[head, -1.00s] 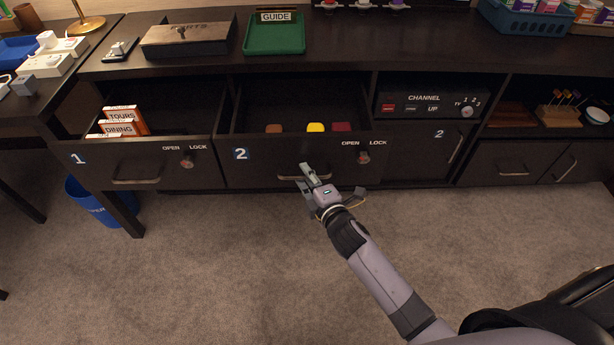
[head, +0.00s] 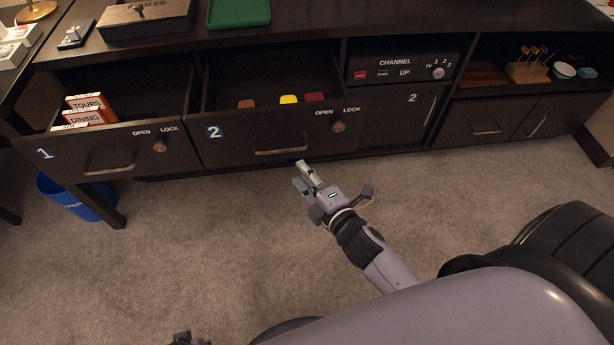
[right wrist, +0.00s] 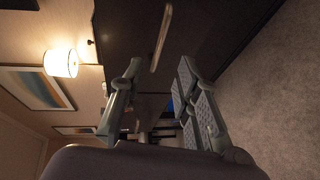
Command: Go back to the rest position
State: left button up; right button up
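My right gripper (head: 306,177) is in front of the open drawer 2 (head: 230,150), a little below its handle (head: 281,151) in the head view and apart from it. In the right wrist view its fingers (right wrist: 155,105) are spread with nothing between them, and the drawer handle (right wrist: 160,38) lies beyond them. A small dark part at the bottom edge of the head view may be my left gripper (head: 186,339); its fingers cannot be made out.
Drawer 1 (head: 130,165) is also open, with orange TOURS and DINING boxes (head: 85,103) inside. Drawer 2 holds brown, yellow and red items (head: 288,99). A blue bin (head: 75,200) stands under the desk at left. The carpet (head: 200,250) in front is clear.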

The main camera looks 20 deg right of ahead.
jog(key=shift+s+r, duration=0.1)
jog(key=shift+s, duration=0.35)
